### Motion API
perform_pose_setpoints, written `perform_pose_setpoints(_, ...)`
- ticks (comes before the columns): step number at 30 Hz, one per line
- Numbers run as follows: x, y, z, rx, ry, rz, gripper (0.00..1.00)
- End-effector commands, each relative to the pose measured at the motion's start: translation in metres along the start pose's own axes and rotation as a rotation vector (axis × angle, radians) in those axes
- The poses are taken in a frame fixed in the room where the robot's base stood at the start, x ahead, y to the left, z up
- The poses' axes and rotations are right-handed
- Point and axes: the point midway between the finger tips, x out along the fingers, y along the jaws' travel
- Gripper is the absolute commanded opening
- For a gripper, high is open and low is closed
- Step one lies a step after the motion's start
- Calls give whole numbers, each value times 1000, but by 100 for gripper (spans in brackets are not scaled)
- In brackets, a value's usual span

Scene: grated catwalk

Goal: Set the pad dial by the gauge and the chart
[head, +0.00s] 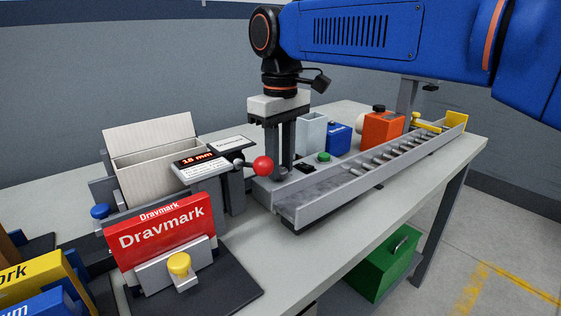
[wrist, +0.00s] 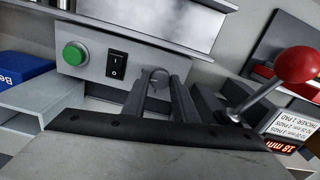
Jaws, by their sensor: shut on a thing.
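My gripper (head: 280,176) points down at the grey control box at the near end of the conveyor. In the wrist view its fingers are closed on the pad dial (wrist: 158,76), a small round grey knob on the box's panel. The dial's mark and setting cannot be read. In the head view the fingers hide the dial. The gauge (head: 198,160) shows 18 mm in red digits; its display also appears upside down in the wrist view (wrist: 281,145). The chart (wrist: 292,127) beside it lists thicknesses and pads, upside down and too small to read fully.
A red-ball lever (head: 263,166) stands close left of my gripper. A green button (wrist: 75,53) and a black rocker switch (wrist: 117,66) sit beside the dial. The roller conveyor (head: 372,166) runs right. A red Dravmark box (head: 162,236) stands front left.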

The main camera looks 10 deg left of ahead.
Motion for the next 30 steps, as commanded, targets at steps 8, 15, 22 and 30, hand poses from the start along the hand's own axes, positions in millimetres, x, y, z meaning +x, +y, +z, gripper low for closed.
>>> perform_pose_setpoints(8, -1, 0, 0, 122, 2, 1, 3)
perform_pose_setpoints(15, -1, 0, 0, 160, 3, 1, 3)
perform_pose_setpoints(22, -1, 0, 0, 164, 3, 1, 3)
perform_pose_setpoints(30, -1, 0, 0, 163, 2, 1, 44)
